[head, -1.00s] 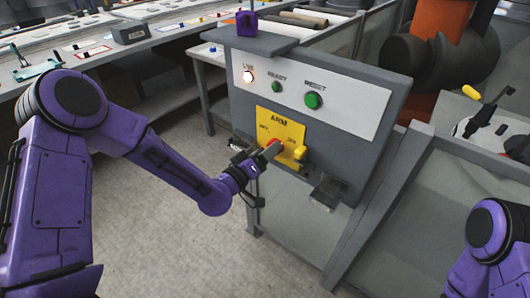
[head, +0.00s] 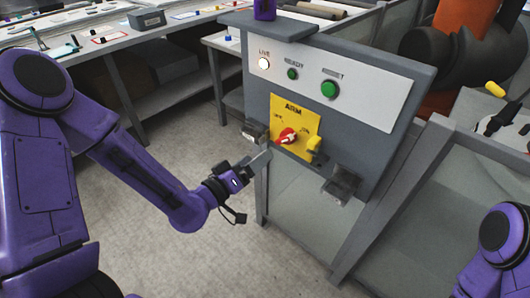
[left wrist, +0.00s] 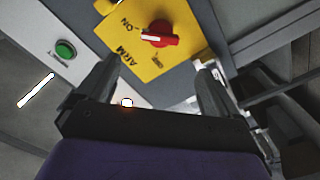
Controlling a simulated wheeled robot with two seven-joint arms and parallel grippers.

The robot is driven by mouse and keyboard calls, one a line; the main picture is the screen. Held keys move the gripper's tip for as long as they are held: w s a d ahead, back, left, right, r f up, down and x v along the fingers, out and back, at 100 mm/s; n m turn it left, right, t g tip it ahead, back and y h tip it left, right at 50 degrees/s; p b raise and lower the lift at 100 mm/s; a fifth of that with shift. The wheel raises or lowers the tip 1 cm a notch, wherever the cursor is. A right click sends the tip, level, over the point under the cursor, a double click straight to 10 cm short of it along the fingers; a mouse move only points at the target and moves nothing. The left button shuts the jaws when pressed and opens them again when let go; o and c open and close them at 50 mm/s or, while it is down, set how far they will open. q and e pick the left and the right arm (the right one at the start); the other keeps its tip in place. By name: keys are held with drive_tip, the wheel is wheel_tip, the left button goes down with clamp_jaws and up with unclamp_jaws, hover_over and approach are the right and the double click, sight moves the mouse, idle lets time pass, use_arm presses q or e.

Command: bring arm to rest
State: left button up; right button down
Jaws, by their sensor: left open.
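The grey control panel (head: 395,125) carries a yellow plate (head: 302,115) marked ARM with a red rotary switch (head: 288,136). The switch also shows in the left wrist view (left wrist: 160,36), beyond my fingers and clear of them. My left gripper (head: 262,158) is open and empty, a little in front of and below left of the switch. Its two fingers (left wrist: 155,88) stand apart in the left wrist view. The LIVE lamp (head: 263,63) glows white. Of my right arm only a purple part shows at the lower right; its gripper is out of view.
Green buttons marked READY (head: 292,74) and RESET (head: 329,89) sit above the plate. A yellow padlock-like piece (head: 314,145) is right of the switch. Grey clips (head: 341,184) jut from the panel's lower edge. A workbench (head: 105,45) stands behind left. Floor left of the panel is clear.

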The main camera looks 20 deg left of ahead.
use_arm(q)
drive_tip(key=shift+s+a, duration=0.1)
drive_tip(key=shift+s, duration=0.15)
drive_tip(key=s+a+f+n+g+y+p, duration=0.15)
drive_tip(key=s+a+f+g+y, duration=0.3)
drive_tip(key=f, duration=0.55)
drive_tip(key=s+a+f+n+g+y+b, duration=0.1)
drive_tip(key=s+a+f+n+g+y, duration=0.25)
drive_tip(key=f, duration=0.55)
drive_tip(key=s+f+m+g, duration=0.1)
drive_tip(key=s+f+g, duration=0.1)
drive_tip(key=s, duration=0.4)
drive_tip(key=s+f+m+g+y+p, duration=0.1)
drive_tip(key=s+f+g, duration=0.1)
drive_tip(key=s+f, duration=0.2)
drive_tip(key=s+a+f+m+g, duration=0.1)
drive_tip(key=s+f, duration=0.2)
drive_tip(key=s, duration=0.5)
drive_tip(key=shift+g+y, duration=0.3)
drive_tip(key=shift+g, duration=0.1)
drive_tip(key=shift+r, duration=0.1)
